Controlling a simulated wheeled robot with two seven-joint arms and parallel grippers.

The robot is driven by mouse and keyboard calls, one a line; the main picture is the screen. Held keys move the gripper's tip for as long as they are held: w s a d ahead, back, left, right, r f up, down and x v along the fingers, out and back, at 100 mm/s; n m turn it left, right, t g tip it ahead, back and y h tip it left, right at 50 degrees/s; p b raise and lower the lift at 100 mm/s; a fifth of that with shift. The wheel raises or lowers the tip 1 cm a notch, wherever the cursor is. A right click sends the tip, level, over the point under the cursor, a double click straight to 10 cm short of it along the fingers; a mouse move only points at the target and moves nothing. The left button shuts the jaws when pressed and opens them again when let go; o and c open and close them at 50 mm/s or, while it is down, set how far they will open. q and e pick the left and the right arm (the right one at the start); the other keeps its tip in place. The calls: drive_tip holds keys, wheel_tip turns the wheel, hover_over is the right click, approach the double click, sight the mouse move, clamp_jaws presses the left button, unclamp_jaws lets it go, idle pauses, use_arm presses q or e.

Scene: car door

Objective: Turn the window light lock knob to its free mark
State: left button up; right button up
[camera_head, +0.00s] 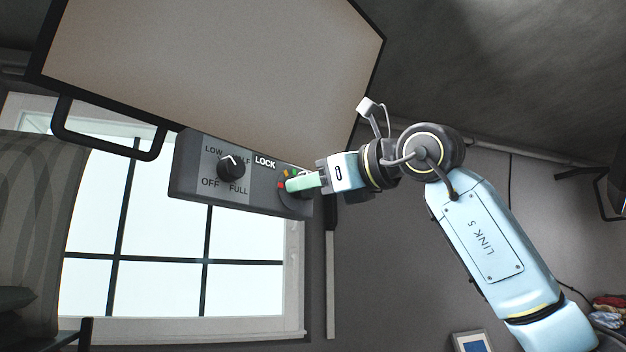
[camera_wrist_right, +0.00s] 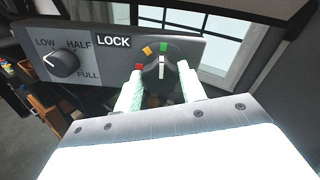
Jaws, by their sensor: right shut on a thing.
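The lock knob (camera_wrist_right: 161,74) is a dark round dial beside the printed word LOCK on a grey control panel (camera_head: 190,190). Red, orange and green marks (camera_wrist_right: 163,47) lie around it. In the wrist view its white pointer line points up, roughly at the green mark. My right gripper (camera_head: 303,183) has pale green fingers, one on each side of the knob in the wrist view (camera_wrist_right: 161,85), and is shut on it. In the head view the fingers hide most of the knob. My left gripper is not in view.
A second knob (camera_head: 231,167) with LOW, HALF, FULL and OFF labels sits left on the same panel. A large framed board (camera_head: 210,70) hangs above the panel. A bright window (camera_head: 150,240) is behind. A framed picture (camera_head: 473,343) shows at bottom right.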

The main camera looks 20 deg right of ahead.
drive_tip(key=shift+a+f+n+p, duration=0.15)
drive_tip(key=shift+n+p, duration=1.15)
drive_tip(key=shift+n, duration=2.95)
drive_tip(key=shift+f+n+p, duration=0.15)
drive_tip(key=shift+n+p, duration=1.1)
drive_tip(key=shift+n, duration=3)
drive_tip(key=o, duration=1)
drive_tip(key=shift+s, duration=0.1)
drive_tip(key=shift+c, duration=0.2)
